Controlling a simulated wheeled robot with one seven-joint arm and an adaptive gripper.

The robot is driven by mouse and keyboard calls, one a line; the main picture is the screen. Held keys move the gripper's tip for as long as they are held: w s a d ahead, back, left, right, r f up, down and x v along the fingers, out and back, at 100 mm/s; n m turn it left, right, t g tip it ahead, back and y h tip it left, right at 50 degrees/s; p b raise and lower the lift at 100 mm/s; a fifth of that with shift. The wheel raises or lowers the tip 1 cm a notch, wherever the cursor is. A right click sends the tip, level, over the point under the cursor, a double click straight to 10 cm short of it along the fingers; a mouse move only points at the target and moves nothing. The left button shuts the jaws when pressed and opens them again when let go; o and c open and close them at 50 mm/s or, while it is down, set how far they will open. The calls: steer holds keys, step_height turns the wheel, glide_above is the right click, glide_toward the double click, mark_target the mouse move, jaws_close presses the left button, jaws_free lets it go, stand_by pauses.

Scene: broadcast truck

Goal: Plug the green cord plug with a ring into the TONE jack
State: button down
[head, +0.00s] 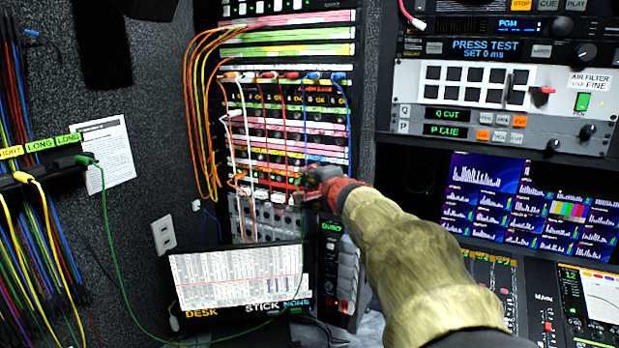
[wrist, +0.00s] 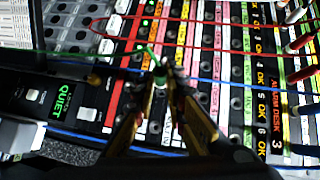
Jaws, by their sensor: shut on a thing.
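My gripper (head: 318,186) is at the lower right of the patch bay, close in front of its jack rows. In the wrist view its two fingers (wrist: 163,88) are shut on a small green plug (wrist: 160,72), whose tip points toward the panel. A thin green cord (wrist: 152,49) runs up from it. I cannot make out a ring on the plug, nor whether its tip touches a jack. The patch bay (wrist: 186,90) shows rows of jacks with coloured label strips. The TONE label is not readable in either view. Another green cord plug (head: 84,160) sits at the left-hand cord rack.
Orange, white, red and blue patch cords (head: 262,77) hang across the bay near my gripper; red and blue ones cross the wrist view. A QUIET display unit (wrist: 66,101) is beside the jacks.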

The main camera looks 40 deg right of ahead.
steer(key=shift+w+d, duration=0.25)
steer(key=shift+d, duration=0.4)
steer(key=shift+w+d, duration=0.3)
steer(key=shift+d, duration=0.35)
steer(key=shift+w+d, duration=0.25)
steer(key=shift+d, duration=0.4)
steer(key=c, duration=1.7)
jaws_free()
steer(key=shift+c, duration=0.2)
steer(key=v, duration=0.7)
steer(key=shift+s, duration=0.2)
steer(key=shift+a, duration=0.15)
steer(key=shift+a, duration=0.1)
